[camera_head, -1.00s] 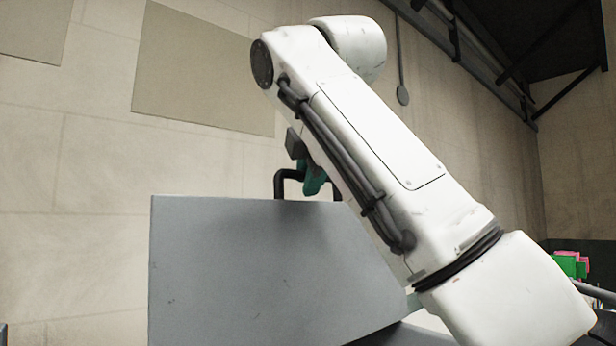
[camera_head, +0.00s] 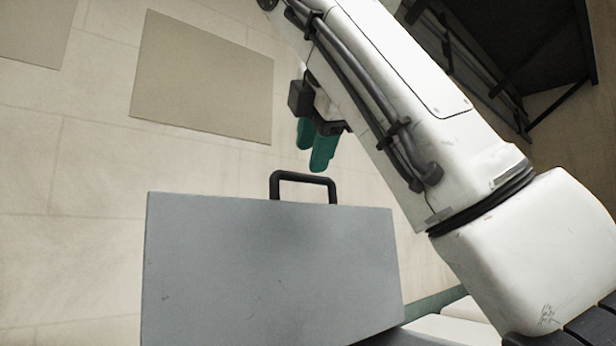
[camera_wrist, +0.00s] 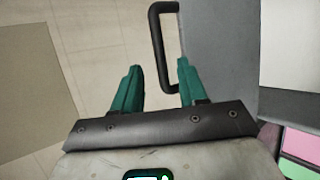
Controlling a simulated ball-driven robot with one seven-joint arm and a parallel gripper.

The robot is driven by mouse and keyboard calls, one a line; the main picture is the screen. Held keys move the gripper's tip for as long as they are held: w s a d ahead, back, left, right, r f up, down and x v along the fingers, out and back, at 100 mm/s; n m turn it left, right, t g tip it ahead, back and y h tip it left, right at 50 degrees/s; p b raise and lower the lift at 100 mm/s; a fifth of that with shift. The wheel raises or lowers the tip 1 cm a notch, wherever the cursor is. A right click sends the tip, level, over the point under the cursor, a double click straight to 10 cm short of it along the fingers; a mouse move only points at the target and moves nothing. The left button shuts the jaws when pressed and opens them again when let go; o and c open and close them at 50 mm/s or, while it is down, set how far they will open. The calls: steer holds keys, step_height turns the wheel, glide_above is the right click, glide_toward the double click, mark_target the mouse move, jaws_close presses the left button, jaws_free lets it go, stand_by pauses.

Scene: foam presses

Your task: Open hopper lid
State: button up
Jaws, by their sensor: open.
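The hopper lid (camera_head: 270,270) is a flat grey panel whose broad face fills the lower middle of the head view. Its exact tilt is hard to tell. A black U-shaped handle (camera_head: 303,178) stands on its top edge. My gripper (camera_head: 314,163), with teal fingers, hangs just above the handle, apart from it in that view. In the wrist view my gripper (camera_wrist: 158,72) has its two fingers spread with nothing held. The handle (camera_wrist: 156,45) shows beyond the fingertips, its lower end near the right finger. The lid (camera_wrist: 215,60) lies right of it.
Pink and green blocks (camera_wrist: 301,143) show at the lower right of the wrist view. Dark beams (camera_head: 480,80) are at the upper right. Space left of the lid looks clear.

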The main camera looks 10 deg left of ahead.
steer(key=shift+v, duration=1.8)
